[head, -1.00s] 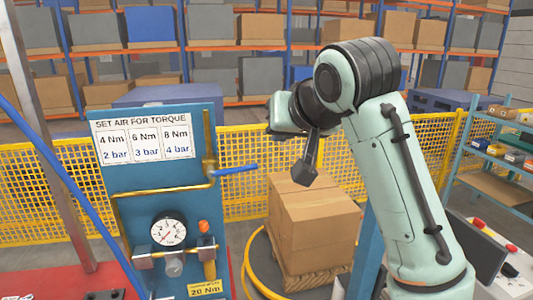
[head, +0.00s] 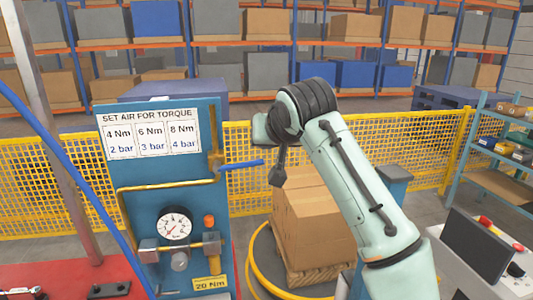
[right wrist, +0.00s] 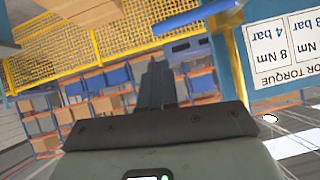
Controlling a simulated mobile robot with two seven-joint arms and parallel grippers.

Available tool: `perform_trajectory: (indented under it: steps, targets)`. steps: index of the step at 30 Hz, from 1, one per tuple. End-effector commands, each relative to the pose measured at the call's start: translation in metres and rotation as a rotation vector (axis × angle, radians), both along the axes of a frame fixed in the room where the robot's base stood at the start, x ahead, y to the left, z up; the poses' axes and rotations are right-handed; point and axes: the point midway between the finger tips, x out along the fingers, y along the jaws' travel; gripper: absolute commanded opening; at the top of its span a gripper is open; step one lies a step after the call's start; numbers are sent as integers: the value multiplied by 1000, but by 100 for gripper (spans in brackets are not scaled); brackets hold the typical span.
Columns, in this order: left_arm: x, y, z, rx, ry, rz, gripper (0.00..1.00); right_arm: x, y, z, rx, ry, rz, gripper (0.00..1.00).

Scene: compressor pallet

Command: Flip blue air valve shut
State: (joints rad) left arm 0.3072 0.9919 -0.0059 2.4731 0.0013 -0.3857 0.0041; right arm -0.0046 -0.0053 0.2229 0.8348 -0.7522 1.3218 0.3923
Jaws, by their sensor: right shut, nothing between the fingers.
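The blue air valve handle (head: 245,164) sticks out sideways to the right from the brass pipe on the blue panel (head: 128,175), nearly level. In the right wrist view, which is upside down, the handle (right wrist: 185,26) lies beyond and above the fingertips in the picture. My right gripper (head: 277,176) is shut and empty. In the head view it appears just right of and slightly below the handle's free end; contact cannot be told. Its dark fingers show together in the right wrist view (right wrist: 156,85). My left gripper is not in view.
The panel carries a torque sign (head: 151,134), a pressure gauge (head: 174,223) and brass pipes. A cardboard box (head: 308,225) stands on a pallet behind my right arm. A yellow mesh fence (head: 415,153) runs behind. A blue hose (head: 75,195) crosses on the left.

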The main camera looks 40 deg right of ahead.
Motion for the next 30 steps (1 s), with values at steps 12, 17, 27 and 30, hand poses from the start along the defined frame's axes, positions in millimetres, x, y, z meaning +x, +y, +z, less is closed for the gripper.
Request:
perform_trajectory:
  steps: [12,17,27,30]
  targets:
    - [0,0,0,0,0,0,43,5,0,-28,2,-2,-1,0]
    - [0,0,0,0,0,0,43,5,0,-30,2,-2,-1,0]
    - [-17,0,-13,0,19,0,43,5,-2,-45,48,-21,-2,0]
    - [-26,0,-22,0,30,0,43,5,-3,-53,89,-43,-2,0]
